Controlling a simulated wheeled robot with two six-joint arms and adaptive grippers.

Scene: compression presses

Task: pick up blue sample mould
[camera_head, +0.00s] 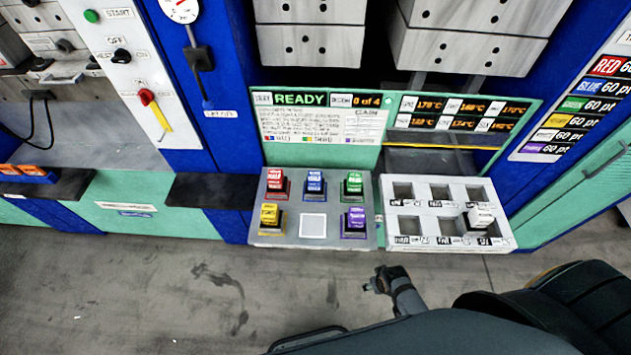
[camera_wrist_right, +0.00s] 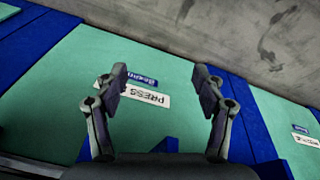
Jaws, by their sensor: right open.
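The blue sample mould (camera_head: 314,183) stands in the back middle spot of the left grey tray (camera_head: 262,238), between a red mould (camera_head: 276,184) and a green mould (camera_head: 353,184). My right gripper (camera_head: 381,281) is in front of the trays, lower in the head view and apart from the blue mould. In the right wrist view the same gripper (camera_wrist_right: 162,80) is open with nothing between its fingers, and it faces a green panel (camera_wrist_right: 150,45) with a PRESS label. No mould shows in that view. My left gripper is not in view.
A yellow mould (camera_head: 270,218) and a purple mould (camera_head: 354,222) stand in the tray's front row, with a white square (camera_head: 313,226) between them. The right tray (camera_head: 392,184) has several square pockets and a white-topped mould (camera_head: 480,218). A display panel (camera_head: 322,120) stands behind. The floor in front is clear.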

